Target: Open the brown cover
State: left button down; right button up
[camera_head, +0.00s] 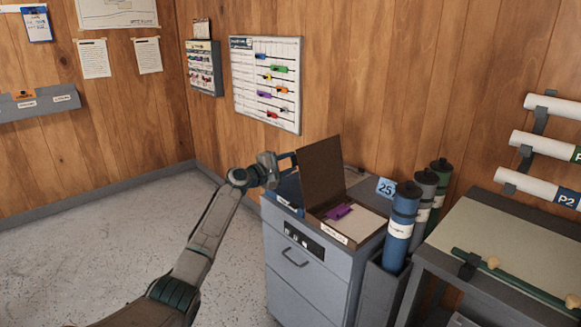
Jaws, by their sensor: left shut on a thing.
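The brown cover (322,175) stands raised, nearly upright, on top of the grey cabinet (305,262). Below it is an open compartment holding a purple object (338,212) and a pale sheet (357,222). My left arm comes in from the lower left. My left gripper (288,160) is at the left edge of the raised cover and is shut on it. The exact contact at the fingertips is small and hard to see. My right gripper is out of view.
Blue, grey and green tubes (402,225) stand in a holder right of the cabinet, near a blue "25" card (386,188). A desk (505,245) is at the right. A whiteboard (267,85) hangs behind. The floor (100,240) at left is clear.

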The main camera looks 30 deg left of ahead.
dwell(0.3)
pick_arm(q)
jog(key=c, duration=1.3)
grip_release()
jog(key=shift+a, duration=0.1)
jog(key=o, duration=0.4)
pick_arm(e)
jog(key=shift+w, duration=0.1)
pick_arm(q)
jog(key=shift+s+f, duration=0.1)
jog(key=shift+b+v, duration=0.8)
jog(key=shift+v, duration=4.5)
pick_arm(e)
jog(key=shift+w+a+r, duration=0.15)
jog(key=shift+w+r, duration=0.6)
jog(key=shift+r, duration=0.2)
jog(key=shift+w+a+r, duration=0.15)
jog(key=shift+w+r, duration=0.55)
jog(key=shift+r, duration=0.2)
pick_arm(q)
jog(key=shift+a, duration=0.1)
